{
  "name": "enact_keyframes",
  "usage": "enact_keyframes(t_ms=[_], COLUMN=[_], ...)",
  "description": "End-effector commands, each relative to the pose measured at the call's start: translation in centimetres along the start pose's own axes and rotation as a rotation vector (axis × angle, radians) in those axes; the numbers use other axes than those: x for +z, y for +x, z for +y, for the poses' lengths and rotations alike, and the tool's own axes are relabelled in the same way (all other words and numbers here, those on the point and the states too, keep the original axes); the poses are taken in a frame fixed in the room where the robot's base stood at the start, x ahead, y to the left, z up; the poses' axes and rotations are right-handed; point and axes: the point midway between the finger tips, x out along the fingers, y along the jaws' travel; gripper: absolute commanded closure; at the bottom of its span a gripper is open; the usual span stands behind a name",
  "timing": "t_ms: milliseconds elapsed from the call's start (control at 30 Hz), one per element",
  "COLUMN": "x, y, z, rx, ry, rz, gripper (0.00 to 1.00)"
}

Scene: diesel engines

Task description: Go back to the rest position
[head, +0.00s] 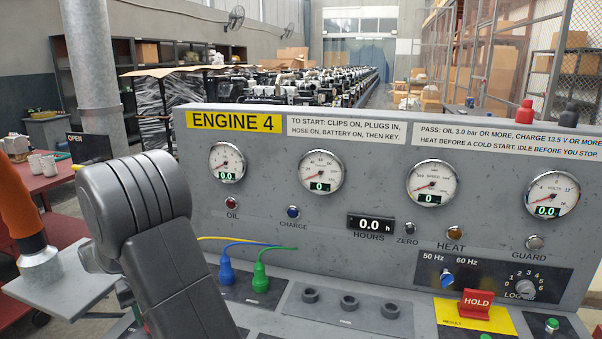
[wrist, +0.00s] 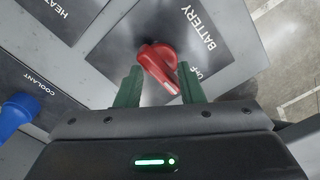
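My gripper (wrist: 160,86) shows in the wrist view, with its two green fingers apart. A red battery switch (wrist: 157,62) stands on a grey plate labelled BATTERY, beyond the fingertips and partly in the gap between them. I see space on both sides of the switch, and nothing looks held. The lower end of its handle points toward the OFF label, which is partly covered by a finger. In the head view my grey arm reaches down past the lower left edge; the gripper and the switch are not visible there.
The ENGINE 4 panel (head: 330,215) stands close to my arm, with gauges reading zero. Blue (head: 227,272) and green (head: 260,275) plugs and a red HOLD block (head: 477,302) are on its desk. A red table (head: 50,180) with cups is left. A blue plug (wrist: 17,112) shows beside COOLANT.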

Motion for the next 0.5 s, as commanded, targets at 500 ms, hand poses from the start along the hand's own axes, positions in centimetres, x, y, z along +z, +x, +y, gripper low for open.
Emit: enact_keyframes(t_ms=[500], x=[0.0], y=[0.01], z=[0.0], rx=[0.0], ry=[0.216], rz=[0.0], gripper=[0.65])
